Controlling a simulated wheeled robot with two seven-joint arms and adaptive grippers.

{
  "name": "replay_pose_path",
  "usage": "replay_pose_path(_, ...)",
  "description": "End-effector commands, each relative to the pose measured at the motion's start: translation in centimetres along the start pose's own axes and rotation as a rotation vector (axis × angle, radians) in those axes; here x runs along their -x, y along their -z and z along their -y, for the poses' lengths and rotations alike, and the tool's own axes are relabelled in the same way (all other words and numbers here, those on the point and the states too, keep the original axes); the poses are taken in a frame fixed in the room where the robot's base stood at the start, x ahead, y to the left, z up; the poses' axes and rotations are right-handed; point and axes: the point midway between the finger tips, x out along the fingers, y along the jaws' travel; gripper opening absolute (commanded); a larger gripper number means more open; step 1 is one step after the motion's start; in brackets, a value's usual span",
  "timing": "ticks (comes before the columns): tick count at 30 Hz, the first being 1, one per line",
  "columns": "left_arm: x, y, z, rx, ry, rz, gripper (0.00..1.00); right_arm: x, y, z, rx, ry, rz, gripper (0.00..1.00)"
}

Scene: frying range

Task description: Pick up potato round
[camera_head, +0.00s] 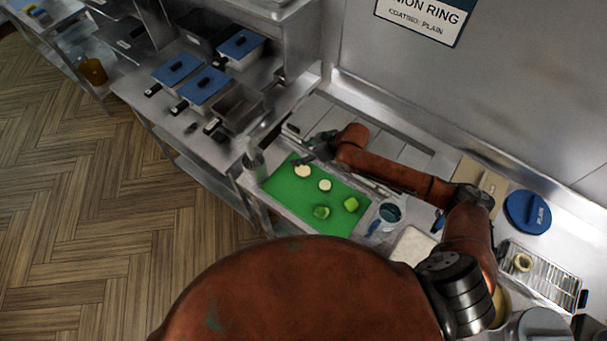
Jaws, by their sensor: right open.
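Two pale round slices lie on a green board (285,192). The upper potato round (303,171) is near the board's top left, and the other pale round (325,185) lies a little lower right. My right arm reaches in from the right over the counter. My right gripper (306,160) is open, just above the upper round in the picture and very close to it. The gripper is small and dark here, so I cannot tell whether it touches the round. My left gripper is not in view.
To the right are a small blue-rimmed cup (389,212), a blue round lid (527,212) and a wire rack (545,277). Blue-lidded containers (204,86) stand on the left counter. A wall rises behind.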

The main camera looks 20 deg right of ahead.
Motion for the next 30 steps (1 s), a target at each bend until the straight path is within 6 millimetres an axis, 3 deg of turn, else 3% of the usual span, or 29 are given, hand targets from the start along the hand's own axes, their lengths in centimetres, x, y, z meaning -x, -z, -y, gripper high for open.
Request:
replay_pose_path(1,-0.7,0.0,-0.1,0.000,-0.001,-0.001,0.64,0.6,-2.2,-0.2,0.035,0.002,0.050,0.60)
replay_pose_path(3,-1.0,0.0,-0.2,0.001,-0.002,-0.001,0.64,1.5,-4.2,-0.1,0.069,0.009,0.103,0.60)
replay_pose_path(6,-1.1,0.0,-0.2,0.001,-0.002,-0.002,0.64,2.0,-5.8,0.0,0.095,0.017,0.144,0.60)
replay_pose_path(17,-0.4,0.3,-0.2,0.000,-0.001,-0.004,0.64,-1.2,-6.6,0.1,0.100,0.020,0.155,0.60)
replay_pose_path(24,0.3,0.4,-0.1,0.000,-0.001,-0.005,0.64,-4.6,-7.0,0.3,0.101,0.019,0.153,0.60)
replay_pose_path(30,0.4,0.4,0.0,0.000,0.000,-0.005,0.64,-5.3,-7.2,0.3,0.101,0.018,0.153,0.60)
